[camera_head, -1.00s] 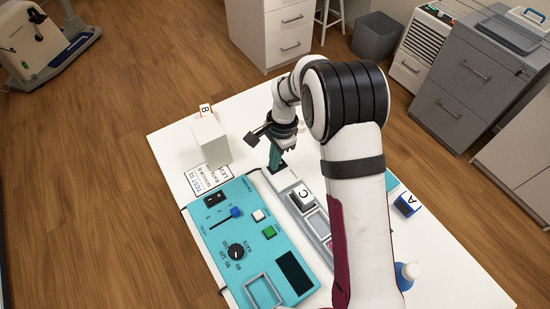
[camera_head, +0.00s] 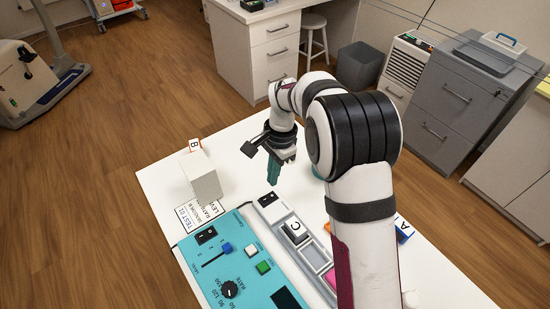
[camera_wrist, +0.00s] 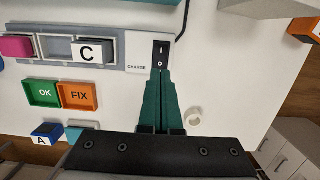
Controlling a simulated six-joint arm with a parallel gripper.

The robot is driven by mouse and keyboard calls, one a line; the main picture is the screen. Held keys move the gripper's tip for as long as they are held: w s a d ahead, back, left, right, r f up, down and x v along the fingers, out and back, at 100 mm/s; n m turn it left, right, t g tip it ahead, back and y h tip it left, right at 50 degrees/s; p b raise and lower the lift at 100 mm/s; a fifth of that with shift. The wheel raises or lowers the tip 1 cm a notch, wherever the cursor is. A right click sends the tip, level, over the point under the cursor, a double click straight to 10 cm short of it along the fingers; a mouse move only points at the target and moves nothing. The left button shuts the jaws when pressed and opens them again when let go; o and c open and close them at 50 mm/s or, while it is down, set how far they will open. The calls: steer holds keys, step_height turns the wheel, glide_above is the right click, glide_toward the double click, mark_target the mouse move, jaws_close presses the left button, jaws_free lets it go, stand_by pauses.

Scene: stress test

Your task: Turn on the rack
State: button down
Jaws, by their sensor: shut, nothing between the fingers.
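The grey rack (camera_head: 259,209) lies along the far side of the turquoise console. A black rocker switch (camera_head: 268,199) sits at the rack's far end; in the wrist view the switch (camera_wrist: 160,53) shows I and O marks next to the word CHARGE. I cannot tell which side is pressed. My gripper (camera_head: 272,183) has teal fingers, shut and empty, pointing down just above the switch. In the wrist view its fingertips (camera_wrist: 160,72) are close to the O end. A white block C (camera_wrist: 91,52) and a pink block (camera_wrist: 15,46) are in rack slots.
The turquoise console (camera_head: 205,262) has its own black switch (camera_head: 206,236), blue lever and knob. A white box (camera_head: 203,177) stands behind it. Green OK (camera_wrist: 43,94) and orange FIX (camera_wrist: 79,95) trays lie beside the rack, with block A (camera_wrist: 46,131) near.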

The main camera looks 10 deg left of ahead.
step_height(320, 180, up, 8)
glide_above(265, 200)
steer(key=w+d, duration=0.3)
steer(key=shift+s+a, duration=0.15)
steer(key=shift+a, duration=0.05)
steer(key=f, duration=0.4)
steer(key=s+a+f, duration=0.1)
steer(key=f, duration=0.4)
steer(key=s+a+f, duration=0.1)
steer(key=f, duration=0.3)
steer(key=shift+s+a+f, duration=0.15)
steer(key=shift+a+f, duration=0.1)
steer(key=shift+f, duration=0.15)
steer(key=shift+f, duration=0.2)
